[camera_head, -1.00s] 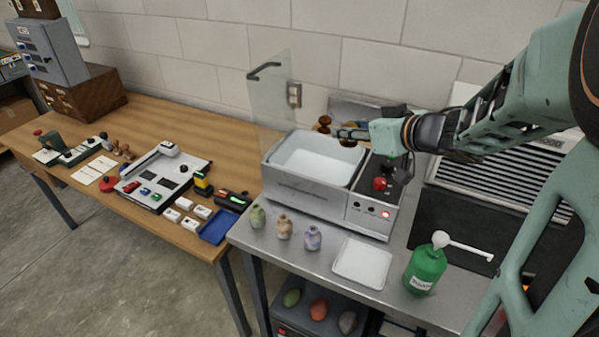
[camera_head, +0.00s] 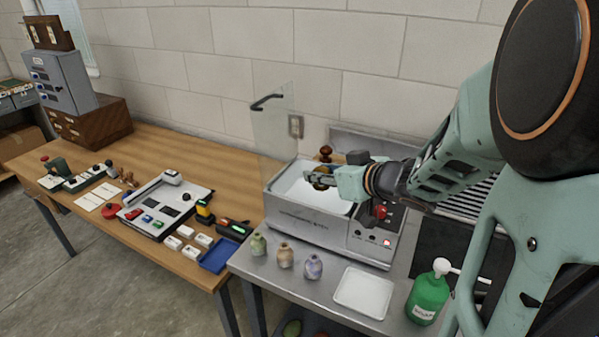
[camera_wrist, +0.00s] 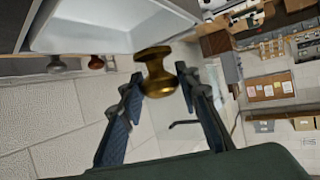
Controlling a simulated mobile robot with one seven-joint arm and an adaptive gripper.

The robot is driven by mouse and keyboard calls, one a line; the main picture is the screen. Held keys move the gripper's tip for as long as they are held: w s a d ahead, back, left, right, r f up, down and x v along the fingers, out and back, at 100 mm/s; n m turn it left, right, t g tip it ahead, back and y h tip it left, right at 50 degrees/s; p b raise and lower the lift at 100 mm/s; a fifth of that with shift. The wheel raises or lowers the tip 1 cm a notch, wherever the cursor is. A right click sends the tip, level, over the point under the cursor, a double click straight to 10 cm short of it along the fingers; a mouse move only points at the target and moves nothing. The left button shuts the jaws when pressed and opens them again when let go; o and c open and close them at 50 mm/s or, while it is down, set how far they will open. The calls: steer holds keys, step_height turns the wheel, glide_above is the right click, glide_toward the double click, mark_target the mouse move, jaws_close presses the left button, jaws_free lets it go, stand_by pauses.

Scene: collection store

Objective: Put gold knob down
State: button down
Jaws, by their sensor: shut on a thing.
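My gripper (camera_head: 318,179) is shut on the gold knob (camera_wrist: 157,70). In the head view the gold knob (camera_head: 322,180) is a small, partly hidden patch at the fingertips. It is held over the open tank (camera_head: 296,207), a grey box with a white basin. I cannot tell its exact height over the basin.
A brown knob (camera_head: 325,152) stands behind the tank; a grey knob (camera_wrist: 57,66) also shows in the wrist view. A clear raised panel (camera_head: 272,120) is at the tank's left. Small vases (camera_head: 285,254), a white tray (camera_head: 363,292) and a green bottle (camera_head: 428,296) stand in front.

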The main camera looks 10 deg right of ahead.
steer(key=w+f+b, duration=0.6)
steer(key=f+b, duration=0.3)
steer(key=b, duration=0.2)
steer(key=shift+a+f, duration=0.2)
steer(key=shift+f, duration=0.6)
steer(key=c, duration=1.5)
jaws_free()
steer(key=shift+f, duration=0.1)
steer(key=shift+o, duration=0.2)
steer(key=shift+a, duration=0.1)
